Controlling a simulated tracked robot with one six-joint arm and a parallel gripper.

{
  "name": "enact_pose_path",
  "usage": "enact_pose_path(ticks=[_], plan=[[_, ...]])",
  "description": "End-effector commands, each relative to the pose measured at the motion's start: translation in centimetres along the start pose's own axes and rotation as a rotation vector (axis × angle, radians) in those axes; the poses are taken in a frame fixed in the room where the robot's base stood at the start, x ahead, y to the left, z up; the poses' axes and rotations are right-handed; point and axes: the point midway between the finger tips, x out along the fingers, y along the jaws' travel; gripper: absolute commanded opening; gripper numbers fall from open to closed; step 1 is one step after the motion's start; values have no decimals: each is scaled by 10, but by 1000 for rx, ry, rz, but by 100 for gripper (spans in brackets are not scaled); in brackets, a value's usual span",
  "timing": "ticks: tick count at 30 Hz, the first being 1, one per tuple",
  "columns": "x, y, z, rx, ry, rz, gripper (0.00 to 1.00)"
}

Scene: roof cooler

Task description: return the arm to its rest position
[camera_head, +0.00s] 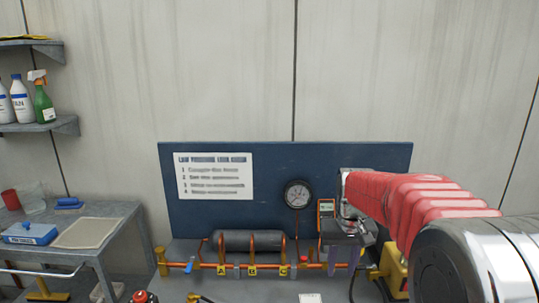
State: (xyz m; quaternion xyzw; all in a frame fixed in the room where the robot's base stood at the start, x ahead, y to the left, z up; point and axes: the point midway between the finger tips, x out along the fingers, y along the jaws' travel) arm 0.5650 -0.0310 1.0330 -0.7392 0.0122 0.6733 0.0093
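My arm comes in from the right, with a large grey rounded housing and a red ribbed sleeve. The sleeve ends in front of the right part of the dark blue panel (270,185). Grey metal parts at its end, where my gripper (352,228) seems to be, are small and partly hidden by the sleeve.
The bench holds a grey cylinder (247,241), copper pipes (220,266), a blue valve handle (190,266) and a yellow unit (394,268). A round gauge (298,195) and a white sign (214,176) are on the panel. A side table (112,212) and bottle shelves (48,127) stand left. The upper wall area is clear.

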Motion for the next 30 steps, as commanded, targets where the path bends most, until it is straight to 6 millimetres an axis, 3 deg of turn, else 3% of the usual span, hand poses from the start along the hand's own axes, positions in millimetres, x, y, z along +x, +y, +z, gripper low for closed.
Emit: enact_pose_path(ticks=[12, 30], plan=[[-28, -8, 86, 1, 79, 0, 33], [-42, -17, 200, -6, 205, -4, 33]])
